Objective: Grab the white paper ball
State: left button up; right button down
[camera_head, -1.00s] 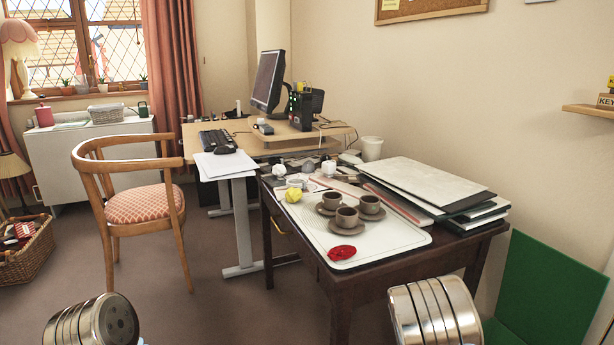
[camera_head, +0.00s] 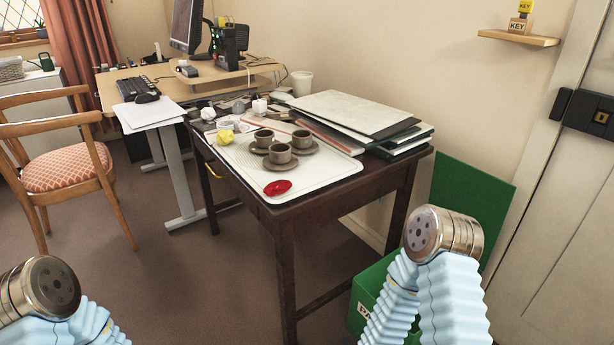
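A small white crumpled paper ball (camera_head: 207,114) lies near the far left corner of the dark wooden table (camera_head: 310,213). A second small white object (camera_head: 259,106) lies farther right at the back; its kind is hard to tell. A grey ball (camera_head: 238,106) is between them. A yellow crumpled ball (camera_head: 225,137) and a red crumpled piece (camera_head: 277,188) are on the white tray (camera_head: 325,178). Only metal and light-blue bellows parts of my arms show, at the bottom left and bottom right, apart from the table. Neither gripper's fingers are in view.
Three brown cups on saucers (camera_head: 281,153) stand on the tray. Stacked folders (camera_head: 352,112) fill the table's right side. A desk (camera_head: 128,92) with a monitor adjoins behind. A wooden chair (camera_head: 72,170) stands left. A green box (camera_head: 372,290) is low right. Floor in front is clear.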

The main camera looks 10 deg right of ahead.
aim_at(206, 113)
jog(key=z, duration=0.4)
jog(key=l+z, duration=0.15)
jog(key=z, duration=0.25)
jog(key=l+z, duration=0.1)
jog(key=z, duration=0.3)
jog(key=u, duration=1.45)
jog(key=z, duration=0.55)
jog(key=i+j+z, duration=0.1)
jog(key=j+z, duration=0.3)
jog(key=i+j+z, duration=0.1)
jog(key=j+z, duration=0.2)
jog(key=z, duration=0.15)
jog(key=j+z, duration=0.4)
